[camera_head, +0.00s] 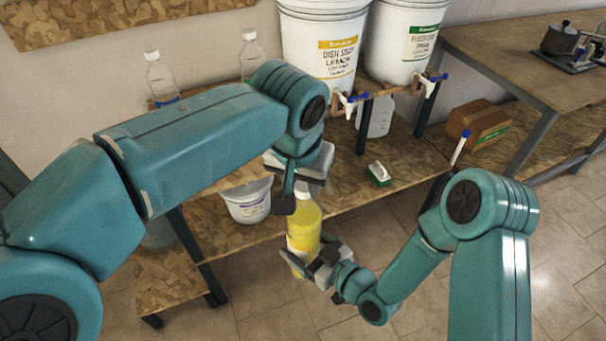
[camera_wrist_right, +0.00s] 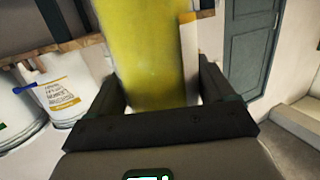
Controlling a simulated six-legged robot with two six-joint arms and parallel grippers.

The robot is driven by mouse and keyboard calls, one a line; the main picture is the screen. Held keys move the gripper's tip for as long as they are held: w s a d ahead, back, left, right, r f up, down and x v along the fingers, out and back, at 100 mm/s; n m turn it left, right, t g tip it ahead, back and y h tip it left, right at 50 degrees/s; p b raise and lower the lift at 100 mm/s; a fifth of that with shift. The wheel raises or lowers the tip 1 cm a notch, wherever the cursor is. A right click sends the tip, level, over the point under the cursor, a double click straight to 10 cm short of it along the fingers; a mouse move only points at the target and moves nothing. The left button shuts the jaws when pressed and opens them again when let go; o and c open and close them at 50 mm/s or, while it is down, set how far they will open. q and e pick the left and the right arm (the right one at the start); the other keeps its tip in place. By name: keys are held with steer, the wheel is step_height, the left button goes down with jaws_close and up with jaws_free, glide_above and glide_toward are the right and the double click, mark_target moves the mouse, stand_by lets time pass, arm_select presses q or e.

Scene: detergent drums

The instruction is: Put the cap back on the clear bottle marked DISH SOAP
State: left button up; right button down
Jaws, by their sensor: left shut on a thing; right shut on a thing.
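The bottle (camera_head: 304,228), full of yellow liquid, is upright in front of the bench's near edge. It also fills the middle of the right wrist view (camera_wrist_right: 150,50). Its marking is not readable. My right gripper (camera_head: 312,264) is shut on the bottle's lower body from the right. My left gripper (camera_head: 298,196) points down over the bottle's top and is shut on the cap, which its fingers mostly hide. A little white shows between the fingers. I cannot tell whether the cap touches the neck.
Two white drums, one marked DISH SOAP (camera_head: 326,45) and another (camera_head: 408,40), have taps. Two clear bottles (camera_head: 160,80) stand behind my left arm. Floor lies below the bottle.

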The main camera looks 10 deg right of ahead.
arm_select(q)
steer(key=shift+f, duration=0.5)
stand_by(0.6)
